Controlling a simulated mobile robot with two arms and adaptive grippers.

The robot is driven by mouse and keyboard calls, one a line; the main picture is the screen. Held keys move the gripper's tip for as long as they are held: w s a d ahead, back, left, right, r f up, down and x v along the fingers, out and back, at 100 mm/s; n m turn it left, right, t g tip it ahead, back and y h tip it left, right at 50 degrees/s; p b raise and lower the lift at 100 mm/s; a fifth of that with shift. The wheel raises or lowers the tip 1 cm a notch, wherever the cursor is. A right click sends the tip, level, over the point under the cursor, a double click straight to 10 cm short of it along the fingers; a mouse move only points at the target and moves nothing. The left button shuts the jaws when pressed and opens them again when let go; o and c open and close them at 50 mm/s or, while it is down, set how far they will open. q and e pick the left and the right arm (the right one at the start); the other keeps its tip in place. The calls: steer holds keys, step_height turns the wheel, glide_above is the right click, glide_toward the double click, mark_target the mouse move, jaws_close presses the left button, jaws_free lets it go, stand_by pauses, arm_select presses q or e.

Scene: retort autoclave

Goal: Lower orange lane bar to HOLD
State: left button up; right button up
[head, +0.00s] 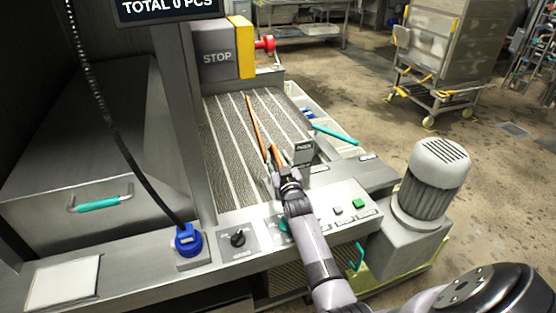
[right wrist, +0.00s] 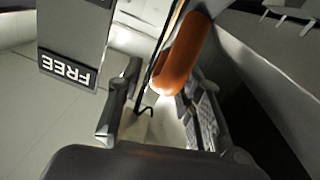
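The orange lane bar (head: 255,125) runs along the ribbed conveyor, its near end close to my right gripper (head: 283,172). In the right wrist view its rounded orange end (right wrist: 183,58) shows between and beyond the two fingers of the right gripper (right wrist: 160,108). The fingers stand apart; I see no clear contact with the orange part. A post (head: 303,153) stands just right of the gripper. In the right wrist view it carries an upside-down label reading FREE (right wrist: 66,69). No HOLD label is readable. My left gripper is not in view.
The ribbed conveyor (head: 222,140) lies behind a front panel with a black knob (head: 238,238) and a green button (head: 358,203). A teal bar (head: 335,134) sticks out right of the conveyor. A grey motor (head: 432,180) stands at the right.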

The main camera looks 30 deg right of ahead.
steer(key=shift+c, duration=0.6)
jaws_close()
stand_by(0.3)
